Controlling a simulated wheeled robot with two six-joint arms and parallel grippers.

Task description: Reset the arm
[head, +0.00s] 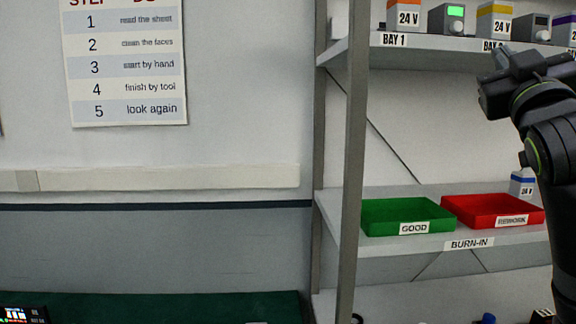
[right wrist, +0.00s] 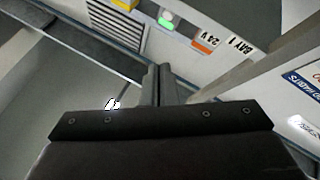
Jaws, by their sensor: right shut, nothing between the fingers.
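My right arm (head: 559,150) is raised at the right edge of the head view, in front of the shelf rack. Its dark gripper (head: 498,62) is near the upper shelf in the picture, with the fingers hard to make out there. In the right wrist view, the two fingers of the right gripper (right wrist: 159,72) are together with nothing between them. That view is tilted and shows the BAY 1 label (right wrist: 240,44) beyond the fingers. My left gripper is not in view.
The upper shelf (head: 430,52) holds several 24 V units. A wall sheet (head: 125,65) hangs at left.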

